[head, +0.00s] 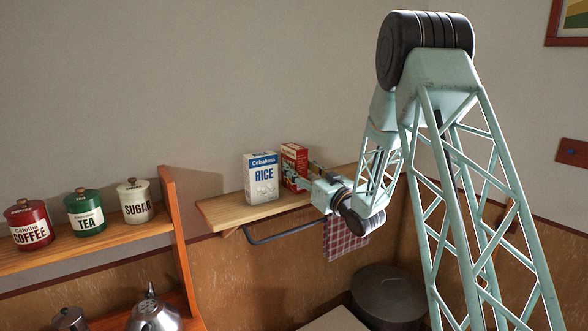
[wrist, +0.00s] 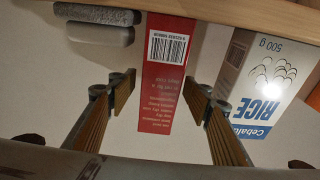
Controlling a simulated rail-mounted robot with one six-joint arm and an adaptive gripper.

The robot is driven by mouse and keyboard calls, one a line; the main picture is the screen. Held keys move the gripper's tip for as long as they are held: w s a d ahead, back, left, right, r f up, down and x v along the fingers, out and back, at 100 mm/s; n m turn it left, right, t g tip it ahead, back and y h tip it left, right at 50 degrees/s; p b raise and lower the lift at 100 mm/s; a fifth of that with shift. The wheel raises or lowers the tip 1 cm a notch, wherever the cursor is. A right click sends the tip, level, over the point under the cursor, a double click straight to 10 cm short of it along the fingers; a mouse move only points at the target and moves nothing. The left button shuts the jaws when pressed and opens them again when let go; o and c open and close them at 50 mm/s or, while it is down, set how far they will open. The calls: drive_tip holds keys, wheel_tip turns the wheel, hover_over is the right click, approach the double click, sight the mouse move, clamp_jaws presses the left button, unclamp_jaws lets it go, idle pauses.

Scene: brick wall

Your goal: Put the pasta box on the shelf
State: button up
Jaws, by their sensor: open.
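The red pasta box (head: 292,162) stands upright on the wooden shelf (head: 222,210), just right of and behind the rice box, which partly hides it. The wrist view looks upside down; there the red box (wrist: 165,70) shows a barcode and small print, with its base at the shelf edge. My gripper (head: 305,181) is at the right side of the red box in the head view. In the wrist view its fingers (wrist: 158,100) are open on either side of the box, with a visible gap at each side.
A white and blue rice box (head: 262,178) stands close beside the red box. A rail with a checked cloth (head: 345,238) hangs below the shelf. Coffee, tea and sugar canisters (head: 84,211) stand on another shelf at left. Two rounded grey-white items (wrist: 95,24) lie near the shelf edge.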

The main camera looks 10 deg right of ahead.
sight(294, 154)
drive_tip(key=shift+x, duration=1.35)
drive_tip(key=shift+c, duration=0.2)
drive_tip(key=c, duration=1.3)
drive_tip(key=shift+o, duration=0.2)
drive_tip(key=shift+r, duration=0.15)
drive_tip(key=shift+r, duration=1.6)
drive_tip(key=s+d, duration=0.2)
drive_tip(key=s, duration=0.5)
drive_tip(key=s+d+r+b, duration=0.1)
drive_tip(key=s+d, duration=0.1)
drive_tip(key=s, duration=0.6)
drive_tip(key=shift+s+d+r, duration=0.2)
drive_tip(key=shift+d+r, duration=0.1)
